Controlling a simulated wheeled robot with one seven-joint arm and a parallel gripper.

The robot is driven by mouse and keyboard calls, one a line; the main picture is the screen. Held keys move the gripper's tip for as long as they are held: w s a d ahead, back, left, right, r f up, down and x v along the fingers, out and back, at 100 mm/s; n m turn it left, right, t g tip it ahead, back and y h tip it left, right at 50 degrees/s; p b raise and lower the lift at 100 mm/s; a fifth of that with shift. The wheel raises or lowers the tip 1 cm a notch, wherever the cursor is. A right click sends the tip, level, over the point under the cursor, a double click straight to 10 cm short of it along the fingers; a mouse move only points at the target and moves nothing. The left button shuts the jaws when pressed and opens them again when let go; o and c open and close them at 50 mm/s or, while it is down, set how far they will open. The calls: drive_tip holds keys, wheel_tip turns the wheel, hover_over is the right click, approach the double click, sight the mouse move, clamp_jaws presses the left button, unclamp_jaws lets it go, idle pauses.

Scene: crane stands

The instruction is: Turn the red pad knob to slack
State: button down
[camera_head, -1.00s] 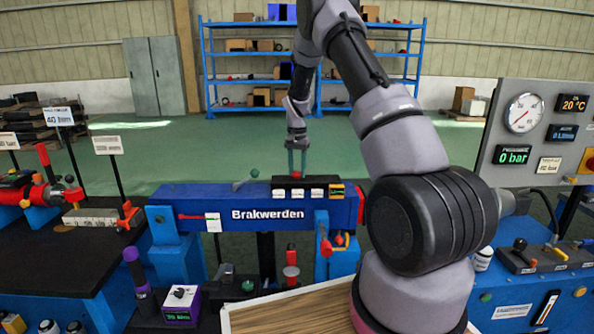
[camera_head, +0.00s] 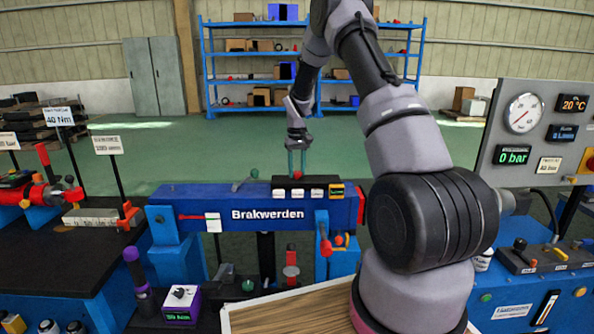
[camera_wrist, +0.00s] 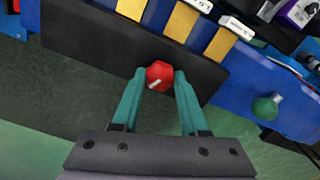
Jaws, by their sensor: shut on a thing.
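The red pad knob (camera_wrist: 160,74) sits on a black block (camera_wrist: 100,50) and carries a pale pointer line that slants toward lower left in the wrist view. My gripper (camera_wrist: 160,86) has its two green fingers on either side of the knob, shut on it. In the head view my gripper (camera_head: 297,172) reaches down to the black block (camera_head: 285,182) on top of the blue beam marked Brakwerden (camera_head: 225,206). There the knob shows only as a small red spot between the fingertips.
A green ball knob on a lever (camera_head: 254,173) stands left of the block, and shows in the wrist view (camera_wrist: 264,108). White labels (camera_head: 300,193) line the block's front. A red-handled lever (camera_head: 326,245) hangs at the beam's right. A gauge panel (camera_head: 530,135) stands at far right.

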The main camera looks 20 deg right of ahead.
sight(297, 172)
drive_tip(key=shift+r, duration=0.1)
idle(0.5)
drive_tip(key=shift+c, duration=2.1)
unclamp_jaws()
wheel_tip(297, 172, up, 11)
